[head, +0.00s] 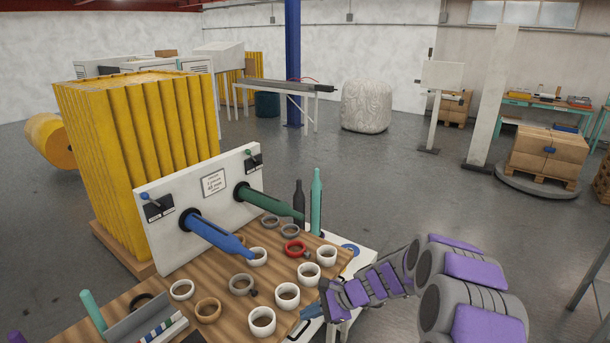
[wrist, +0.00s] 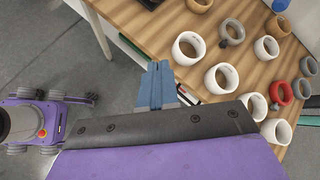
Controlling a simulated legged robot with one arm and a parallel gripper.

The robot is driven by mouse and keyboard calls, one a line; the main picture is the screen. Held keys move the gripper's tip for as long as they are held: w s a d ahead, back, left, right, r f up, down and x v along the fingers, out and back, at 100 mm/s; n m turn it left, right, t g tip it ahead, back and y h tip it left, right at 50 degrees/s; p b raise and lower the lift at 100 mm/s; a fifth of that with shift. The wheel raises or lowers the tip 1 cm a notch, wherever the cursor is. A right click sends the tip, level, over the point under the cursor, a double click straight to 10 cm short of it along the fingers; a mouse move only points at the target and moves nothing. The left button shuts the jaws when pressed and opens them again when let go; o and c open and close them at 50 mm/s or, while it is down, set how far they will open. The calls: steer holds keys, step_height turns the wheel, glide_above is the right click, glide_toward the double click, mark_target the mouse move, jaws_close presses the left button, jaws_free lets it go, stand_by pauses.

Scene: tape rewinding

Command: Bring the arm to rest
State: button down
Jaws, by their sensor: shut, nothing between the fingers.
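My gripper (wrist: 156,86) shows in the wrist view with its blue fingers together and nothing between them. It is just off the edge of the wooden table (wrist: 130,22), with the grey floor beyond on the left. In the head view my purple and grey arm comes in from the right, low beside the table's right edge. The gripper end there is partly hidden near the table corner.
White, grey and brown rings and one red ring (head: 295,249) lie on the table. Blue (head: 215,236) and green (head: 268,202) spindles stick out from a white panel (head: 180,240). Teal (head: 317,205) and black bottle-shaped pieces stand behind. Open floor lies right of the table.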

steer(key=s+d+r+n+g+h, duration=0.1)
steer(key=s+r+n+h, duration=0.1)
steer(key=s+r+n, duration=0.5)
steer(key=s+r+n+g+h, duration=0.15)
steer(key=s+r, duration=0.25)
steer(key=s, duration=0.8)
steer(key=s+d+r+n+h, duration=0.1)
steer(key=s+d+n+h, duration=0.1)
steer(key=s+d, duration=0.2)
steer(key=s+d+r+n+h, duration=0.1)
steer(key=s+d, duration=0.3)
steer(key=s, duration=0.6)
steer(key=s+d+r+n+h, duration=0.1)
steer(key=s+d+n+h, duration=0.1)
steer(key=s, duration=0.5)
steer(key=shift+s+d+n+h, duration=0.15)
steer(key=shift+d+n+h, duration=0.2)
steer(key=shift+d+h, duration=0.55)
steer(key=shift+g, duration=0.25)
